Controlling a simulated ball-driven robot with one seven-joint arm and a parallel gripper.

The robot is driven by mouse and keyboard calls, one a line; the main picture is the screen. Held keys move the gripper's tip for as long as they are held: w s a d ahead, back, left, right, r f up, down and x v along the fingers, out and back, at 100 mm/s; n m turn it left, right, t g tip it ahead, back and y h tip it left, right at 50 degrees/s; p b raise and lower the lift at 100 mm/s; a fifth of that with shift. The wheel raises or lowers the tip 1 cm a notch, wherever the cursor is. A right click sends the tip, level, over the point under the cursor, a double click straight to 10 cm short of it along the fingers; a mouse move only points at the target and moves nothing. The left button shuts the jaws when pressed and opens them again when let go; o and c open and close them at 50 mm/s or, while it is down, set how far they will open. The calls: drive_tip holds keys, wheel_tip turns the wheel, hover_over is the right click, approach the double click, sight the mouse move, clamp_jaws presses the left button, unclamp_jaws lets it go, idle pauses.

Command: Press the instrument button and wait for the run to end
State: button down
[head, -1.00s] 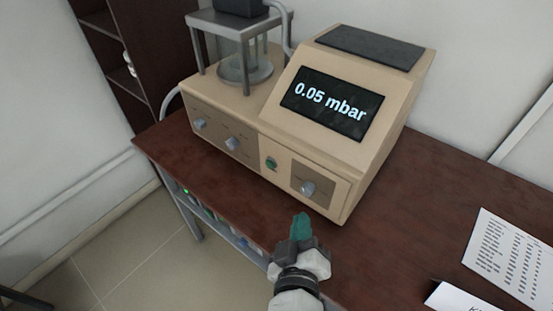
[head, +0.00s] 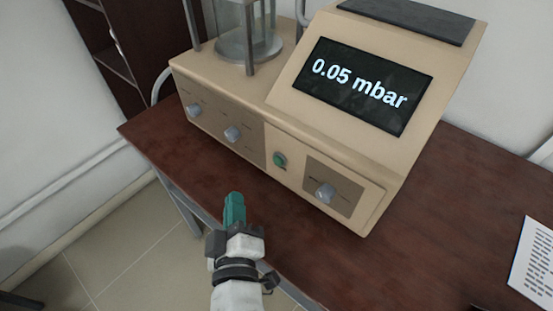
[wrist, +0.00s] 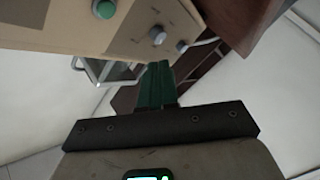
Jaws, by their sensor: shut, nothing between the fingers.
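The beige instrument (head: 285,115) stands on the dark brown table, and its screen (head: 362,86) reads "0.05 mbar". A round green button (head: 279,160) sits on its front face, between the left knobs and the right knob. The button also shows at the top of the wrist view (wrist: 104,9). My gripper (head: 235,200), with green fingers, is in front of the instrument, below and left of the button and apart from it. The fingers show closed together in the wrist view (wrist: 156,75), with nothing between them.
Grey knobs (head: 232,134) and (head: 325,193) stick out from the front panel near the button. A glass chamber (head: 248,30) in a metal frame stands on the instrument's left. A printed sheet (head: 535,265) lies at the right.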

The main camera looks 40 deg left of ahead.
sight(278, 160)
drive_tip(key=w+p, duration=0.3)
drive_tip(key=w, duration=0.5)
drive_tip(key=shift+w+d, duration=0.4)
drive_tip(key=shift+w, duration=0.15)
idle(1.7)
drive_tip(key=shift+w, duration=0.25)
drive_tip(key=shift+w+p, duration=0.35)
drive_tip(key=shift+w, duration=0.15)
idle(0.7)
drive_tip(key=shift+s, duration=0.15)
drive_tip(key=shift+s+b, duration=0.4)
drive_tip(key=shift+s, duration=0.35)
